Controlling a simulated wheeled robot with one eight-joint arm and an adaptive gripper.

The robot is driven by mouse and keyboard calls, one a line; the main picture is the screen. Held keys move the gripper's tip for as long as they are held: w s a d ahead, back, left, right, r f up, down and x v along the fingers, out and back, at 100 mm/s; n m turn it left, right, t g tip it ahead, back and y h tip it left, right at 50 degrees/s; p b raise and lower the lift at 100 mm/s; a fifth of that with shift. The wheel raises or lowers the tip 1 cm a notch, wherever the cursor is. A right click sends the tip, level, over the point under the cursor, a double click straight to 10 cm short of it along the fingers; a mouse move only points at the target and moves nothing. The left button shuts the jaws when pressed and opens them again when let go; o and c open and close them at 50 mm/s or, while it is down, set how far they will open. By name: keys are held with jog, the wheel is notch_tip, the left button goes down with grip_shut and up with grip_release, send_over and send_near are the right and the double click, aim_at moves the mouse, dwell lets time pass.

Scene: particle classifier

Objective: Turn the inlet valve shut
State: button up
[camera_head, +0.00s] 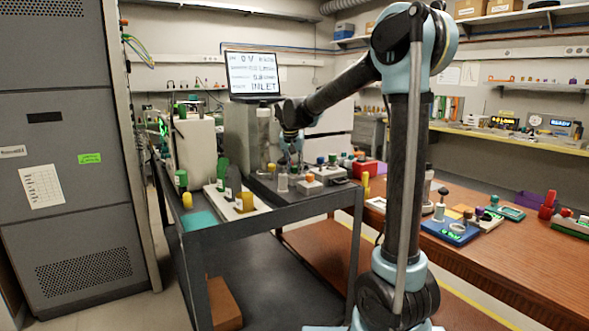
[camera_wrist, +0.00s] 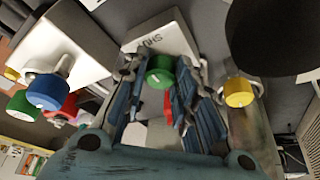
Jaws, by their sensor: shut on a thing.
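My gripper (camera_wrist: 165,90) is shut on a green knob (camera_wrist: 160,70) in the wrist view, with one finger on each side of it. The knob is in front of a pale plate (camera_wrist: 158,38) with dark lettering, upside down and only partly readable. A screen (camera_head: 253,74) behind the cart shows several lines, the lowest reading "INLET". I cannot tell which way the valve is turned.
In the wrist view, a yellow knob (camera_wrist: 238,92) is right of my gripper, and a blue knob (camera_wrist: 48,91) is left. A dark round shape (camera_wrist: 275,36) fills the upper right.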

jog(key=shift+w+m, duration=0.1)
jog(key=shift+m, duration=0.2)
jog(key=o, duration=1.1)
jog(key=shift+c, duration=0.2)
jog(key=v, duration=1.2)
jog(key=shift+a, duration=0.2)
